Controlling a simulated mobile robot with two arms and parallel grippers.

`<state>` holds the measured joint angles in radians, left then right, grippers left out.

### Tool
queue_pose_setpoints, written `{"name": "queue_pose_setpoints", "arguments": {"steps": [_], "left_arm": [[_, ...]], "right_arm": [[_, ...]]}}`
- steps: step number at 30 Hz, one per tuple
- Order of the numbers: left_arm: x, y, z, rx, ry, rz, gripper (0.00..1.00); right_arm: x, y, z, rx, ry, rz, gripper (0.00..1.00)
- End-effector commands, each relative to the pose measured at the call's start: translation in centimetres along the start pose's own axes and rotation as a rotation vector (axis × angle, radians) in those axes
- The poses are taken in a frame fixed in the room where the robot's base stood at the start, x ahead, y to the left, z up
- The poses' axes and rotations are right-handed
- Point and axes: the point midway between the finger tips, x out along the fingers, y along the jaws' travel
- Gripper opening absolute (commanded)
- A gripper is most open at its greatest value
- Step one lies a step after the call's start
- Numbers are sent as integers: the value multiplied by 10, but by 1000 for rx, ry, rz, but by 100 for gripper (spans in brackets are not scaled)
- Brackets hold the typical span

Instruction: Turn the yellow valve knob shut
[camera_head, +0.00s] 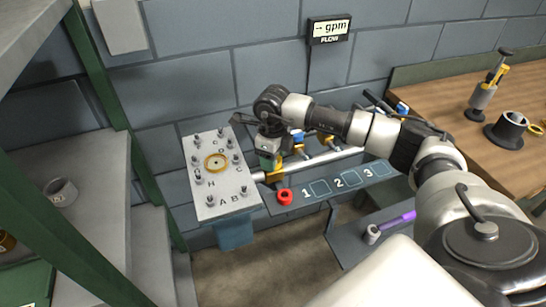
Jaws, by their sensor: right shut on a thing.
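My right gripper (269,152) reaches in from the right and points down over the pipework beside the lettered plate. It is shut on what appears to be the yellow valve knob (277,164). The fingers and wrist hide most of the knob, so its turn angle cannot be told. The silver pipe (325,160) runs to the right from just below the gripper. My left gripper is not in view.
A pale plate (212,204) with several bolts and a brass ring (216,162) stands left of the gripper. A red ring (285,196) lies on the grey numbered shelf (300,212). A flow sign (328,30) hangs above. A wooden bench (450,90) stands at right.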

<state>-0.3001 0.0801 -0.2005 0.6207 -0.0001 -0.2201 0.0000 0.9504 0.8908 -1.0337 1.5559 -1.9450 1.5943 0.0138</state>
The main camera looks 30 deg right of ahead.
Motion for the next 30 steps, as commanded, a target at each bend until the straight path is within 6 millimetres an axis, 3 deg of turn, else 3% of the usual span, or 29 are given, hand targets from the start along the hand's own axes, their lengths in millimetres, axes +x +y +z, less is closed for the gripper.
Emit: {"name": "queue_pose_setpoints", "arguments": {"steps": [13,14,18,26,30], "left_arm": [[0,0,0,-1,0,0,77],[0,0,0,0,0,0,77],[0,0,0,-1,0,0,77],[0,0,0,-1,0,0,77],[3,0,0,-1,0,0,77]], "right_arm": [[-4,-2,1,13,-8,-4,28],[-4,-2,1,13,-8,-4,56],[-2,-1,1,11,-5,-3,77],[-2,-1,0,10,-3,-1,77],[-11,-1,1,10,-4,-1,77]]}}
